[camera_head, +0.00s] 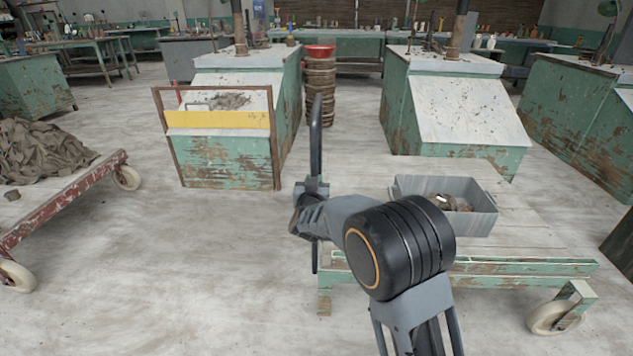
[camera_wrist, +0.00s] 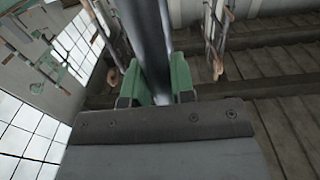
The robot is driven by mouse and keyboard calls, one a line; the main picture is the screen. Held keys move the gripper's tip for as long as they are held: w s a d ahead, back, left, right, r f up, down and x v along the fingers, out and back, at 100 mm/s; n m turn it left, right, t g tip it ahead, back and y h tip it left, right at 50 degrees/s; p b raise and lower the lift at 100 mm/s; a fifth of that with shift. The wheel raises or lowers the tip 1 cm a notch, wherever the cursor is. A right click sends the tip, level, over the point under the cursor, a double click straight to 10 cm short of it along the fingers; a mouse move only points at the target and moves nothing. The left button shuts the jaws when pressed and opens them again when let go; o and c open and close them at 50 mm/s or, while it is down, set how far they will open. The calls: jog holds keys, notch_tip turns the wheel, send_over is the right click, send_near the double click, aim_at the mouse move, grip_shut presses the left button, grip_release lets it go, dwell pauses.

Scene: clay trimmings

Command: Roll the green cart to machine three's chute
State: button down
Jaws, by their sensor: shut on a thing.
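The green cart (camera_head: 470,268) stands at the lower right, with a worn plank top, chipped green rails and a pale caster. A grey bin (camera_head: 445,207) with some scraps in it sits on its top. A dark upright bar, the cart's handle (camera_head: 316,135), rises at the cart's left end. My gripper (camera_head: 312,192) is shut on this handle. In the wrist view the handle (camera_wrist: 148,40) runs between the green finger pads of my gripper (camera_wrist: 156,85). Two machines with sloping chutes, the left one (camera_head: 225,155) and the middle one (camera_head: 465,110), stand ahead. I read no machine numbers.
A red cart (camera_head: 75,195) heaped with grey-brown cloth-like material stands at the left. A brown frame with a yellow strip (camera_head: 218,120) is at the left machine's front. A basket stack (camera_head: 319,90) stands between the machines. Another machine (camera_head: 585,120) is at the right. Floor at centre-left is clear.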

jog(key=w+a+p, duration=0.1)
jog(key=a+p, duration=0.1)
jog(key=a, duration=0.5)
jog(key=shift+a, duration=0.35)
jog(key=w+a+p, duration=0.1)
jog(key=a+p, duration=0.2)
jog(key=a, duration=0.5)
dwell(0.3)
